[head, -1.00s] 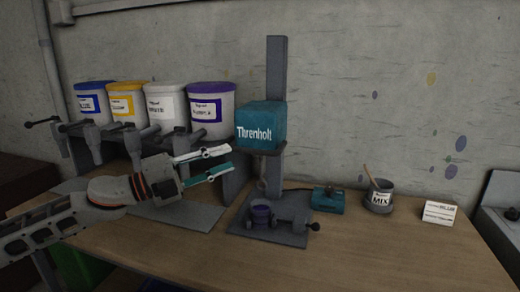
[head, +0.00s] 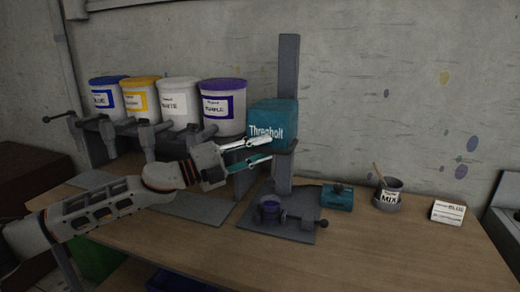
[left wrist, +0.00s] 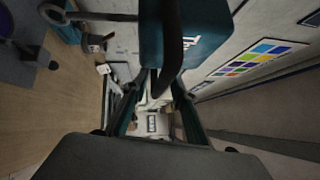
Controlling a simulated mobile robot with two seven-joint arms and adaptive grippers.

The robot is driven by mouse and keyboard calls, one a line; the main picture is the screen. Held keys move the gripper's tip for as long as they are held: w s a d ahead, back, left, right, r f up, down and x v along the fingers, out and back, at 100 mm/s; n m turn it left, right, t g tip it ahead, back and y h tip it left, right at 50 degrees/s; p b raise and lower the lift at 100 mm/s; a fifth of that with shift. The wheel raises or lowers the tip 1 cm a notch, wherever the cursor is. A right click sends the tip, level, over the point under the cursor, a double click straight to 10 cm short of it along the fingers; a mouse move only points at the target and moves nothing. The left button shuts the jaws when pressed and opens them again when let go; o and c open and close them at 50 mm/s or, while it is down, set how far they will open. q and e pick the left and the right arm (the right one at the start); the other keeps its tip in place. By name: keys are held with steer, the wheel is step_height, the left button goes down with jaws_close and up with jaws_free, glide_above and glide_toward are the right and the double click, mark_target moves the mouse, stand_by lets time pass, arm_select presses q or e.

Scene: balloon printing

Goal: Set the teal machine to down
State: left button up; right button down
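The teal machine (head: 273,112) is a teal block lettered "Threnholt" on a tall grey column (head: 287,70), with a grey base plate (head: 265,230) on the table. The block sits about halfway up the column, above the base. My left gripper (head: 268,150) is at the block's lower front, its two fingers apart and nothing visibly held. In the left wrist view the teal block (left wrist: 205,35) fills the top middle, with a dark bar (left wrist: 172,45) in front of it, near the open fingertips. Whether the fingers touch the machine cannot be told. My right gripper is in neither view.
A small teal box (head: 337,197), a MIX pot (head: 387,196) and a white card (head: 448,212) stand to the right. The wooden table's (head: 380,255) front is clear.

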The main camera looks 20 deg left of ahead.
arm_select(q)
jaws_close()
step_height(320, 180, down, 11)
steer(key=b, duration=0.4)
steer(key=shift+f+b, duration=0.2)
steer(key=shift+b, duration=0.15)
steer(key=shift+o, duration=1.1)
jaws_free()
steer(key=v, duration=1.2)
steer(key=shift+r, duration=0.15)
